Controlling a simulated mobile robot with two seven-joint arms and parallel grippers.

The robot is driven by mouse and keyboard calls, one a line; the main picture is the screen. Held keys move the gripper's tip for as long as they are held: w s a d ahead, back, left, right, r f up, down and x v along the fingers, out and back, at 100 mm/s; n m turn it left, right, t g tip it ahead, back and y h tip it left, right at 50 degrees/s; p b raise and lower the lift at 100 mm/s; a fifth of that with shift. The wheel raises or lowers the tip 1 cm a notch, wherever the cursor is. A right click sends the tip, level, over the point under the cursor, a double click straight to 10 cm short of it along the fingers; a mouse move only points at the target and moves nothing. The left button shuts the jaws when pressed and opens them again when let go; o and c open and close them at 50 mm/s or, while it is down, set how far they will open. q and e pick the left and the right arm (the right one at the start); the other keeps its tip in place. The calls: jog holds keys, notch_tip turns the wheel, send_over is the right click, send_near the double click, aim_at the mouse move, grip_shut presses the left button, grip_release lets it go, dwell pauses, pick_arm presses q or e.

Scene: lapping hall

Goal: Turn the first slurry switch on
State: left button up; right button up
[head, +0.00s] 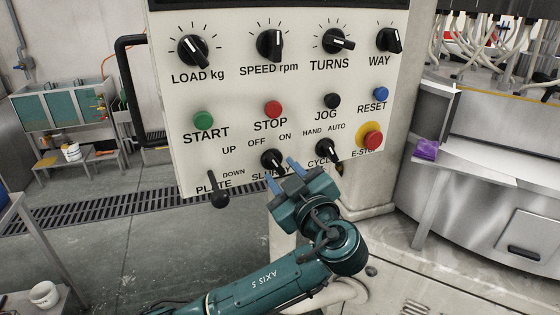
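The slurry switch (271,159) is a black rotary knob low on the cream control panel (235,92), under the words OFF and ON. Its label is partly covered by my gripper. Its pointer direction is too small to tell surely. My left gripper (282,172) is just below and to the right of the knob, its two blue fingertips apart with nothing seen between them. I cannot tell whether a finger touches the knob. My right gripper is not in view.
The CYCLE knob (326,150) and the red E-STOP button (373,140) are close on the right. The PLATE lever (218,191) sticks out at lower left. START (204,119), STOP (273,109) and RESET (381,94) buttons are above. A purple cloth (425,149) lies at right.

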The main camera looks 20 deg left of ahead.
aim_at(274, 163)
pick_arm(q)
jog(key=shift+x, duration=1.25)
jog(key=shift+c, duration=0.5)
jog(key=shift+d, duration=0.1)
grip_shut()
